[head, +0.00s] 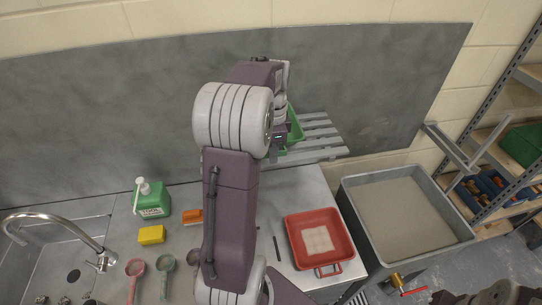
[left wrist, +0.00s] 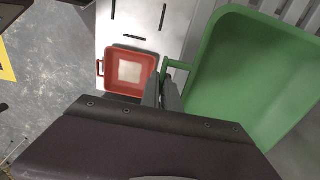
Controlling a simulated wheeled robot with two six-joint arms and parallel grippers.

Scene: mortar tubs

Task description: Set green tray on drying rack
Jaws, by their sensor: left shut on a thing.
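The green tray (head: 295,124) shows behind my left arm, over the drying rack, in the head view. Most of it is hidden by the arm. In the left wrist view the green tray (left wrist: 245,75) fills the right side, with its handle at the fingers. My left gripper (head: 280,138), also in the left wrist view (left wrist: 162,88), is shut on the tray's handle. The grey slatted drying rack (head: 322,142) stands out from the back wall panel, and its slats (left wrist: 296,10) show beyond the tray. I cannot tell whether the tray touches the slats. My right gripper is not in view.
A red tray (head: 293,240) with a pale square inside lies on the counter below the rack. A large grey tub (head: 353,205) stands at the right, near shelving (head: 490,130). A green bottle (head: 154,200), yellow sponge (head: 152,235) and sink tap (head: 45,218) are at the left.

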